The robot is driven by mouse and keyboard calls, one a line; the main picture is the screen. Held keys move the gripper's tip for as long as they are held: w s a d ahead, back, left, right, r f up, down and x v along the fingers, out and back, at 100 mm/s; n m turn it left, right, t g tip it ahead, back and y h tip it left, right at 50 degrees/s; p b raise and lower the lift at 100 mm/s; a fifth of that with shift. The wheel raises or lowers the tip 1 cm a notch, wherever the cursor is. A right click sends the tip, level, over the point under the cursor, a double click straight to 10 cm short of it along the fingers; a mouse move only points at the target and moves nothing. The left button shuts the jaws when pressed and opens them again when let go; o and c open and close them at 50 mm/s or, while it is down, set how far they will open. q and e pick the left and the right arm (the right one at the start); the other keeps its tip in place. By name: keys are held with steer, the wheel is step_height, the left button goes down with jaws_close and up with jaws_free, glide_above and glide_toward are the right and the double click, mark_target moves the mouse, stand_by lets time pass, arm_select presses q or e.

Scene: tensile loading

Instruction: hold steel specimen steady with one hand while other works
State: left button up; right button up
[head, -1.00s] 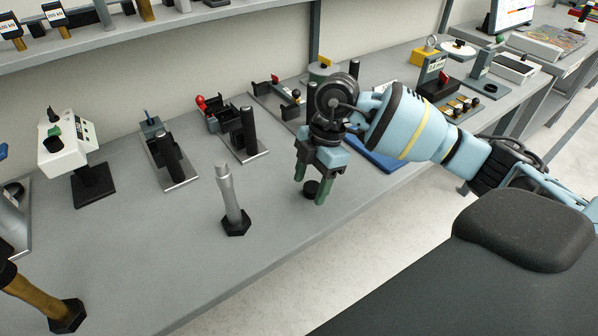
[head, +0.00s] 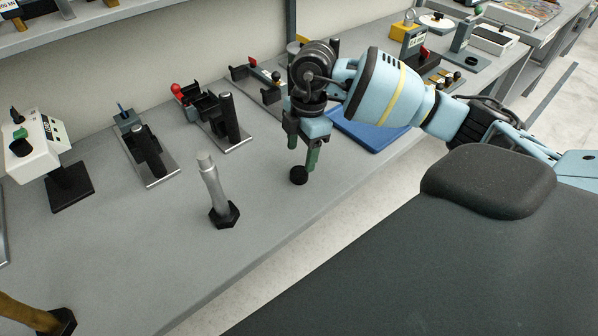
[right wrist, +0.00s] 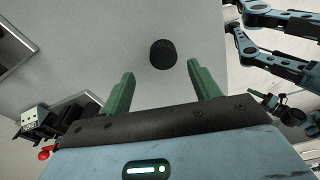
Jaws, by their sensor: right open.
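The steel specimen (head: 212,185) is a silver rod standing upright on a black hexagonal foot, left of centre on the grey bench. My right gripper (head: 302,152) is to the right of the specimen and apart from it. Its green fingers point down and are open with nothing between them. A small black round piece (head: 298,175) is on the bench just below the fingertips. In the right wrist view the same black piece (right wrist: 163,54) shows beyond the open fingers (right wrist: 161,76). My left gripper does not show.
Black-post fixtures (head: 148,150) (head: 230,118) and a white device (head: 35,150) stand along the back. A blue tray (head: 372,130) lies behind my right arm. A brass-coloured rod with a black foot (head: 50,325) is at lower left. Bench around the specimen is clear.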

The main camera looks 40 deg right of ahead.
mark_target(299, 172)
steer(key=shift+f, duration=0.1)
steer(key=f, duration=0.5)
steer(key=shift+s+a, duration=0.2)
steer(key=shift+a, duration=0.15)
steer(key=shift+c, duration=0.3)
steer(key=c, duration=1)
